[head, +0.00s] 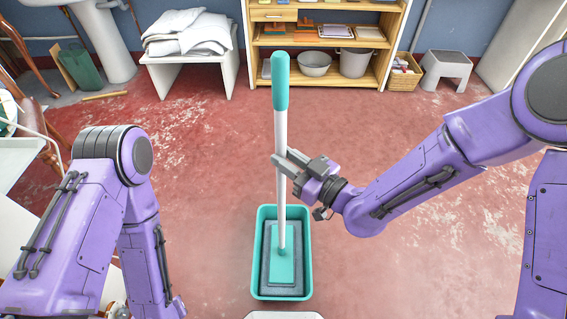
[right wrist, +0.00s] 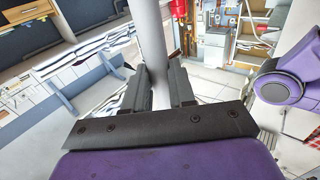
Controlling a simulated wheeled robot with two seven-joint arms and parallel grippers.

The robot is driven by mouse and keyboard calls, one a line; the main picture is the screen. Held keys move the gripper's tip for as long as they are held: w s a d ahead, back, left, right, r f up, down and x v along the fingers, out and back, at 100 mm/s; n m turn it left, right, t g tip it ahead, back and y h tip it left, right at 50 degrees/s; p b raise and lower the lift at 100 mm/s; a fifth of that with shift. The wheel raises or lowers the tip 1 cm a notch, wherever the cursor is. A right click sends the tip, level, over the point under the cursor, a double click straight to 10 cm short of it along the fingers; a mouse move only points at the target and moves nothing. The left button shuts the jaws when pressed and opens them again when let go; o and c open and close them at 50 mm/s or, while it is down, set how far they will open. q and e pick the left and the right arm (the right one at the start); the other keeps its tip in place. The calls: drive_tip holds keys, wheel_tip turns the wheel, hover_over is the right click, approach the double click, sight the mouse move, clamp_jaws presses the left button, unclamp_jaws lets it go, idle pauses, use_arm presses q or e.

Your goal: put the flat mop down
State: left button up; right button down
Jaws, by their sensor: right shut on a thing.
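The flat mop (head: 281,140) stands nearly upright, with a teal grip at the top, a white pole and a teal and grey head at the bottom. Its head lies within the outline of a teal rectangular tray (head: 258,225) on the floor; whether it touches the tray bottom I cannot tell. My right gripper (head: 284,164) is shut on the pole about midway up. In the right wrist view the pole (right wrist: 152,45) passes between the two fingers (right wrist: 160,85). My left arm shows at the left of the head view, but its gripper is out of sight.
A wooden shelf (head: 330,48) with bowls stands at the back. A white bench (head: 195,75) with folded cloths (head: 188,32) is left of it. A wicker basket (head: 403,75) and a grey step stool (head: 446,66) are right of it. The red floor around the tray is clear.

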drive_tip(key=shift+d, duration=0.15)
drive_tip(key=c, duration=1.4)
unclamp_jaws()
drive_tip(key=shift+f, duration=0.1)
drive_tip(key=o, duration=0.5)
drive_tip(key=shift+c, duration=0.2)
drive_tip(key=shift+r, duration=0.35)
drive_tip(key=p+v, duration=0.2)
drive_tip(key=v, duration=1)
drive_tip(key=shift+f+p, duration=0.15)
drive_tip(key=shift+p, duration=0.25)
